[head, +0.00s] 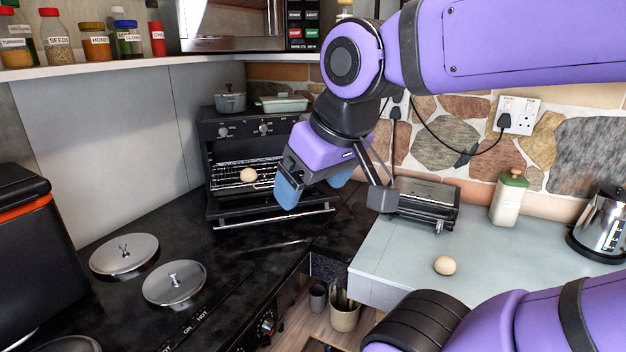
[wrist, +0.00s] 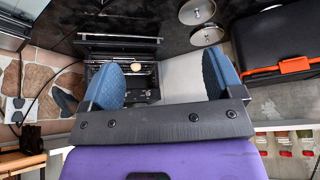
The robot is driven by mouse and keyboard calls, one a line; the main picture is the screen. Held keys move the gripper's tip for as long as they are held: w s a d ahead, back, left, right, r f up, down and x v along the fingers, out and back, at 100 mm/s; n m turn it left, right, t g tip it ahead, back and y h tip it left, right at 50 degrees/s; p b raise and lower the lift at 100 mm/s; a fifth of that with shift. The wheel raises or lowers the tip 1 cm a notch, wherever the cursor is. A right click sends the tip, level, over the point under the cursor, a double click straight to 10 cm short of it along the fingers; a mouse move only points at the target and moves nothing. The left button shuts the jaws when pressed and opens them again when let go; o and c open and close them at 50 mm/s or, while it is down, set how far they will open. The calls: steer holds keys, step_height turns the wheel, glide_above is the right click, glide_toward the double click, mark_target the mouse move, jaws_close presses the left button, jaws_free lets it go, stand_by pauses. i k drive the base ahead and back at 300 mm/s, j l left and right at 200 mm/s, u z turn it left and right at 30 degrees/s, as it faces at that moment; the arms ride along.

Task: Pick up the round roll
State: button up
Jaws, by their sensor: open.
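One round roll (head: 248,175) sits on the wire rack of the small black oven (head: 222,214), whose front is open. A second round roll (head: 445,265) lies on the pale worktop at the right. My gripper (head: 314,186) is in the air in front of the oven, to the right of the roll on the rack, with its blue fingers apart and nothing between them. In the wrist view, the roll in the oven (wrist: 136,68) shows beyond the gap of my gripper (wrist: 162,72), closer to the left finger. The worktop roll is not seen there.
Two round metal lids (head: 124,254) (head: 174,283) lie on the black hob. A closed grill (head: 425,203), a bottle (head: 508,197) and a kettle (head: 600,225) stand on the right worktop (head: 400,262). A gap separates the two counters.

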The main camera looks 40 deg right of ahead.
mark_target(444, 265)
steer(key=z, duration=1.8)
